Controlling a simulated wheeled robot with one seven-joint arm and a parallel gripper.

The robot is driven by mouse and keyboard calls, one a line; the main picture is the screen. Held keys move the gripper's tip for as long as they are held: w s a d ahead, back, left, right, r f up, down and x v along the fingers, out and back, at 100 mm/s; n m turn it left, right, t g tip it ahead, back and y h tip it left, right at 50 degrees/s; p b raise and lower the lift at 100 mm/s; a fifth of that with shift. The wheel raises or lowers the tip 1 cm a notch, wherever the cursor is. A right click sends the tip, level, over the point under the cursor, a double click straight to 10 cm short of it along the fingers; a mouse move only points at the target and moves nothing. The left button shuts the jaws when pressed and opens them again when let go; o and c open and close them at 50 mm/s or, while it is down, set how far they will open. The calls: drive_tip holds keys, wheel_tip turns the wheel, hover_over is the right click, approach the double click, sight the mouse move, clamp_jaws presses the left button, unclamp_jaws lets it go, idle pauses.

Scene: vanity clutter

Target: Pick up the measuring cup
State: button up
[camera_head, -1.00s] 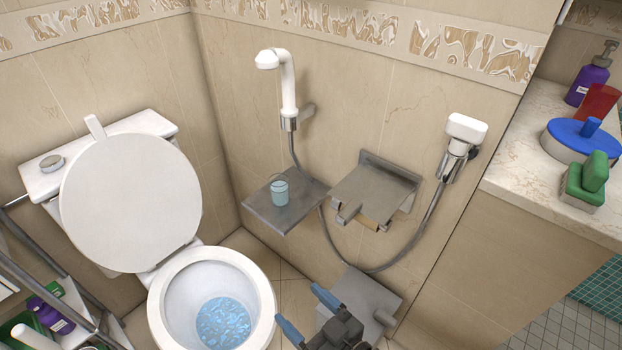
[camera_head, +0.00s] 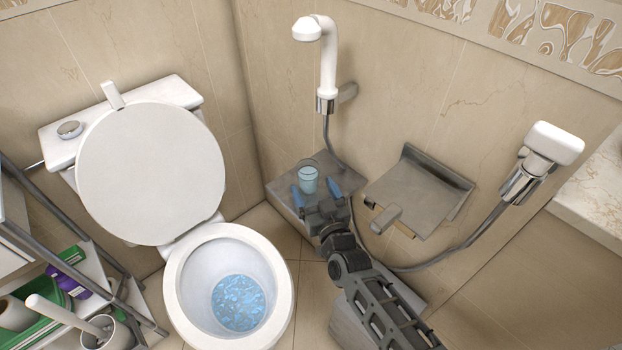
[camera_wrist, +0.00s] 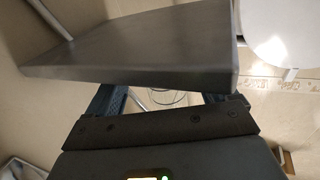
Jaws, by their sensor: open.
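The measuring cup (camera_head: 308,180) is a small light-blue see-through cup standing upright on the grey metal shelf (camera_head: 283,194) in the corner in the head view. My gripper (camera_head: 315,190) is open, with its blue fingertips to the left and right of the cup's near side. I cannot tell whether they touch it. In the wrist view a clear round rim, likely the cup (camera_wrist: 163,97), shows between the two dark fingers (camera_wrist: 160,98). A grey slab (camera_wrist: 140,45), likely the shelf, hides the fingertips there.
A toilet with raised lid (camera_head: 152,172) stands at the left. A white shower head (camera_head: 318,50) and hose hang on the wall behind the cup. A metal paper holder (camera_head: 420,192) is right of my gripper. A rack (camera_head: 75,240) stands at lower left.

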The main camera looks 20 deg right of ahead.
sight(311, 184)
drive_tip(key=w, duration=0.4)
drive_tip(key=shift+w+d+r, duration=0.1)
drive_tip(key=shift+w+r, duration=0.2)
drive_tip(key=shift+w, duration=0.1)
drive_tip(key=c, duration=1.2)
drive_tip(key=shift+c, duration=0.2)
drive_tip(key=shift+r, duration=0.25)
